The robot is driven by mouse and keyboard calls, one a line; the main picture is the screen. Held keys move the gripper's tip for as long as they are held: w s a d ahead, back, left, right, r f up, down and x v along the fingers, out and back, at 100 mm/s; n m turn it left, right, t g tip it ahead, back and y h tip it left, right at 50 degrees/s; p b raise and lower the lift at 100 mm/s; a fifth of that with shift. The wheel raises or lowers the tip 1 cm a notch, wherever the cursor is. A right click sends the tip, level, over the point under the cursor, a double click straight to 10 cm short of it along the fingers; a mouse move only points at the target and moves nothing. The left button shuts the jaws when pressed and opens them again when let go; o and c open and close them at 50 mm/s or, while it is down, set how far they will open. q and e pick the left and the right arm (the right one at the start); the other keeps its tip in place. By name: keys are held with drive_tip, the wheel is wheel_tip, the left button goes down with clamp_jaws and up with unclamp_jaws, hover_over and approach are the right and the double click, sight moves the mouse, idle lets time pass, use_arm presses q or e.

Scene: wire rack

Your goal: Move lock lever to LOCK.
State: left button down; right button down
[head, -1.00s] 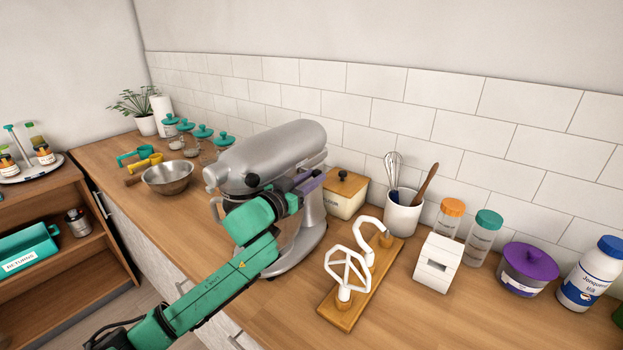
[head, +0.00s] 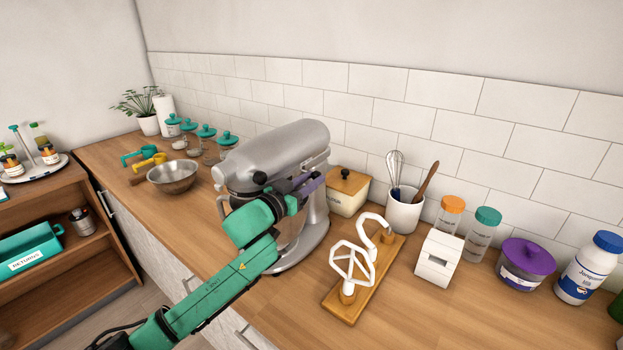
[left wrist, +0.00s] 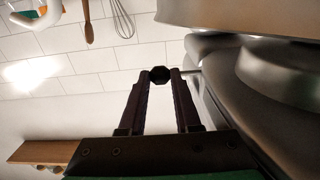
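The grey stand mixer (head: 275,155) stands on the wooden counter. My left gripper (head: 315,184) reaches in beside the mixer's neck under its head. In the left wrist view the two dark fingers (left wrist: 160,78) stand apart, and a round black knob (left wrist: 160,74) shows in the gap between their tips. A thin metal rod (left wrist: 192,71) shows between the right finger and the mixer body. The knob about fills the gap; I cannot tell whether the fingers press on it. My arm hides the mixer's lower side in the head view. No LOCK marking is readable. My right gripper is not in view.
A wooden holder (head: 340,308) with white beaters stands right of the mixer. A wooden-lidded box (head: 346,200) and a utensil crock (head: 404,212) stand behind it. A steel bowl (head: 173,178) sits left.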

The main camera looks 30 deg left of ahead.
use_arm(q)
drive_tip(key=shift+s, duration=0.35)
drive_tip(key=c, duration=0.6)
unclamp_jaws()
drive_tip(key=shift+w+f, duration=0.1)
drive_tip(key=shift+w, duration=0.15)
drive_tip(key=shift+s, duration=0.1)
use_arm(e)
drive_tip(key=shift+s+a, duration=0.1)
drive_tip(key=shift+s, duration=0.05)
use_arm(q)
drive_tip(key=shift+s+a, duration=0.1)
drive_tip(key=s+a+b, duration=0.2)
drive_tip(key=s+b, duration=0.1)
drive_tip(key=s, duration=1.1)
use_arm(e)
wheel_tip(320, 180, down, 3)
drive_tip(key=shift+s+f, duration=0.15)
